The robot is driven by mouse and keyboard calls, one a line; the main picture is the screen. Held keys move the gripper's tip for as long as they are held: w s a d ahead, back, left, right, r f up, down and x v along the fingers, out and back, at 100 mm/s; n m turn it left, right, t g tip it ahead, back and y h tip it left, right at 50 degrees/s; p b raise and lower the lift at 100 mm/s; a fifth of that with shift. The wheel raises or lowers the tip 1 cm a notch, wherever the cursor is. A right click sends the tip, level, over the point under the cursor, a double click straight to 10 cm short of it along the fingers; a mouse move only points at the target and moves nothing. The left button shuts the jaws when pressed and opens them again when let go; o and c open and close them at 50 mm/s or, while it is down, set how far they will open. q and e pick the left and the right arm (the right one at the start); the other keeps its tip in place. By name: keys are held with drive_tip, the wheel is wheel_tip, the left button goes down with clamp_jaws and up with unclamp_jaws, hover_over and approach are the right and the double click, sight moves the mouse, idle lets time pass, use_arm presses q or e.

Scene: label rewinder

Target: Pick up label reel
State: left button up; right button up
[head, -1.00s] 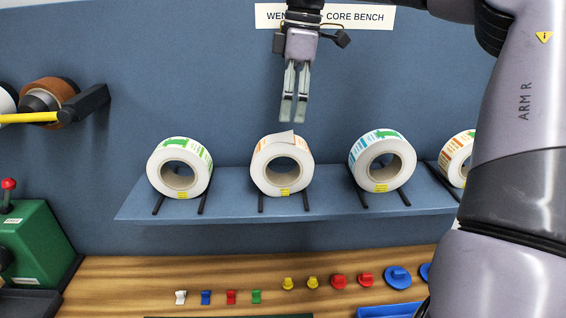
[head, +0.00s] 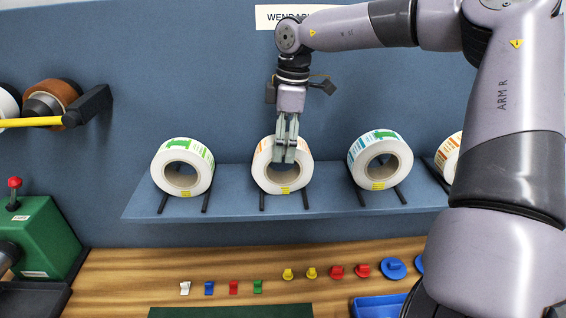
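Several white label reels stand in a row on a blue wall shelf (head: 232,203), each propped on a pair of dark rods. The left reel (head: 203,179) has green labels. The middle reel (head: 303,172) has orange labels and a yellow tag low on its face. The third reel (head: 403,170) has green and blue labels. My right gripper (head: 285,161) points down at the middle reel, its fingers covering the reel's top and part of its core hole. The fingers look close together; their gap and any contact are unclear. My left gripper is not in view.
A fourth reel (head: 441,158) is partly hidden behind my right arm. Small coloured clips and knobs line the wooden bench (head: 130,265) below. A green machine (head: 45,238) with a red-topped lever stands at left. A blue tray (head: 375,307) lies at the front.

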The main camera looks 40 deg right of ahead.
clamp_jaws()
idle(0.7)
drive_tip(key=shift+r, duration=0.1)
